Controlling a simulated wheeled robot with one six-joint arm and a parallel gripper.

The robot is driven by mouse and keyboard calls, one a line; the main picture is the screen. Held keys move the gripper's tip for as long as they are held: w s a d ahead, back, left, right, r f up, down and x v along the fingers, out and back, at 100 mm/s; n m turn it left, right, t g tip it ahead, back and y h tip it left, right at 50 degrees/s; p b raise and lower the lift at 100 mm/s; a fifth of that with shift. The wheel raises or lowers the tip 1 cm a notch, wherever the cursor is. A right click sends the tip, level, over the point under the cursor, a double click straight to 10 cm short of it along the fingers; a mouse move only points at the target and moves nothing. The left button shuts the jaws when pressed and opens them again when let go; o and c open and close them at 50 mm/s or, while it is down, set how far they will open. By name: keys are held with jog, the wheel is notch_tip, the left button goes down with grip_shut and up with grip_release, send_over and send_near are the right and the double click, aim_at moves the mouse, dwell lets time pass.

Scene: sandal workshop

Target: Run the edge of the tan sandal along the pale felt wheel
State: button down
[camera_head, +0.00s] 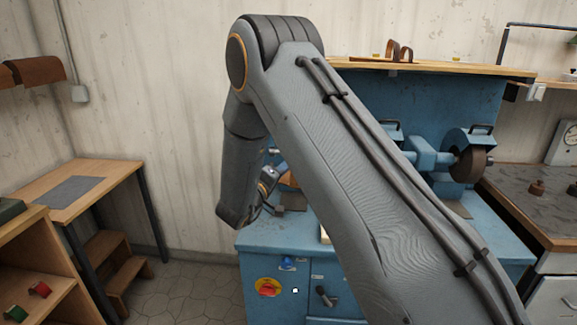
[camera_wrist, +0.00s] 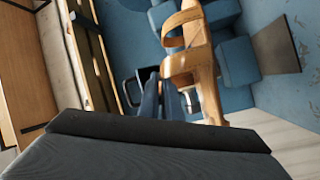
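The tan sandal (camera_wrist: 205,85) shows large in the wrist view, sole on edge, with two broad straps to its left. My gripper (camera_wrist: 166,88) has its dark fingers close together at the lower strap. They appear shut on the sandal, though the contact is partly hidden. In the head view my gripper (camera_head: 268,186) is at the left of the blue machine (camera_head: 280,233), mostly hidden by my arm. A small tan patch, probably the sandal (camera_head: 290,180), shows beside it. I cannot make out the pale felt wheel; my arm covers the machine's middle.
A dark brown wheel (camera_head: 469,165) is on the machine's right end. Another strapped sandal (camera_head: 400,52) sits on the shelf (camera_head: 440,68) above. A workbench (camera_head: 535,215) stands right, a wooden table (camera_head: 75,185) left. Tiled floor (camera_head: 190,285) is free between the left furniture and the machine.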

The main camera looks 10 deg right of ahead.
jog(key=shift+w+a+r, duration=0.1)
jog(key=shift+w+a, duration=0.1)
jog(key=shift+a, duration=0.3)
jog(key=shift+w+a+r, duration=0.1)
jog(key=shift+w+a, duration=0.05)
jog(key=shift+a, duration=0.35)
jog(key=shift+a+f, duration=0.1)
jog(key=shift+a, duration=0.25)
jog(key=shift+w+a, duration=0.1)
jog(key=shift+a, duration=0.15)
dwell(0.3)
jog(key=shift+w+a, duration=0.2)
jog(key=shift+a, duration=0.35)
dwell(1.0)
jog(key=shift+w+a, duration=0.1)
jog(key=shift+a, duration=0.2)
jog(key=shift+w, duration=0.15)
dwell(0.5)
jog(key=shift+w+a+b, duration=0.3)
jog(key=shift+a+b, duration=0.1)
jog(key=shift+a, duration=0.5)
dwell(1.6)
jog(key=shift+w+a+r, duration=0.2)
jog(key=shift+a, duration=0.45)
